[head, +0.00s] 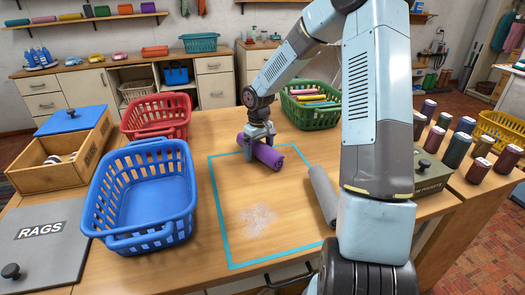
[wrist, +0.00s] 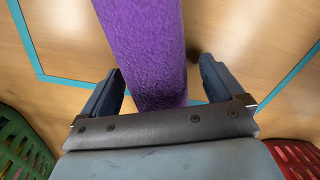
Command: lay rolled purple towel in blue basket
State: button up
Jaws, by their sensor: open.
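The rolled purple towel (head: 268,153) lies on the wooden table, near the far edge of a teal taped outline. My gripper (head: 259,143) is over the towel from above. In the wrist view the purple towel (wrist: 145,45) runs between the two fingers of my gripper (wrist: 155,88), with a gap on each side. The gripper is open. The blue basket (head: 140,195) stands empty on the table to the left of the outline.
A red basket (head: 156,117) stands behind the blue one, and a green basket (head: 311,105) with rolled items is behind my gripper. A grey roll (head: 322,195) lies at the outline's right edge. A wooden box (head: 62,150) is at left. The outline's middle is clear except pale specks.

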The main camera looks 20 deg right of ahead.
jog(key=shift+c, duration=0.4)
jog(key=c, duration=1.3)
